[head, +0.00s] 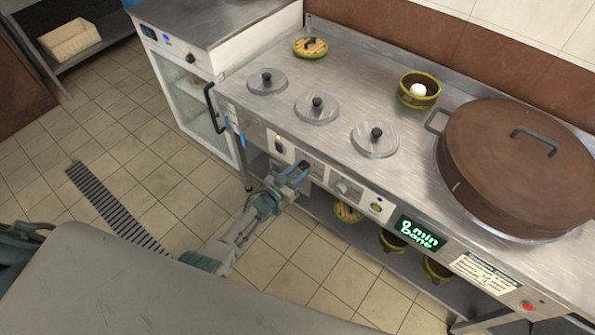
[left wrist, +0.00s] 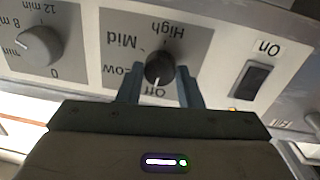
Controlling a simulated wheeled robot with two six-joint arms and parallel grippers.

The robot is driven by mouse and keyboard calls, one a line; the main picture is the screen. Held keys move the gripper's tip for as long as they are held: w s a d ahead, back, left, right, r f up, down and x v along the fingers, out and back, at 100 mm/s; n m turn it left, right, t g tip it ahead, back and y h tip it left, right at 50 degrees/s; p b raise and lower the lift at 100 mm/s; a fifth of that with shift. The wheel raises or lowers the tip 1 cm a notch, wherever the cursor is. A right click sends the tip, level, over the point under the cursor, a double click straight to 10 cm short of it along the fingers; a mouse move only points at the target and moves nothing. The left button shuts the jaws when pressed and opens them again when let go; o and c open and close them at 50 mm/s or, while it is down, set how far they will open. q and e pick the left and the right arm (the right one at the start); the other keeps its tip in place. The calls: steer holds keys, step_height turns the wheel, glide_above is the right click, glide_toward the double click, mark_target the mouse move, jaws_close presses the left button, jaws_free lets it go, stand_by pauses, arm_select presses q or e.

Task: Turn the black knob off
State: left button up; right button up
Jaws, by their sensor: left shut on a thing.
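The black knob (left wrist: 160,68) is on the front panel of the steel counter, on a grey plate with labels High, Mid, Low and Off. A white mark on its lower side in the left wrist view points toward Off. The knob also shows, dark and small, in the head view (head: 304,165). My left gripper (head: 297,174) is at the panel, its two fingers (left wrist: 158,86) on either side of the knob and shut on it. The fingers hide part of the Low label. My right gripper is not in view.
A grey timer dial (left wrist: 38,46) and a black On switch (left wrist: 256,80) flank the knob. A large brown-lidded pot (head: 520,165), small round lids (head: 317,108) and a green bowl (head: 419,90) are on the counter (head: 350,75). More bowls (head: 392,241) sit on the shelf below.

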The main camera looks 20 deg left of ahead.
arm_select(q)
steer(key=shift+n, duration=0.6)
steer(key=o, duration=1)
steer(key=shift+c, duration=0.2)
steer(key=shift+s, duration=0.1)
steer(key=v, duration=1)
steer(key=shift+s+a+p, duration=0.15)
steer(key=shift+s+p, duration=0.15)
steer(key=shift+p, duration=0.05)
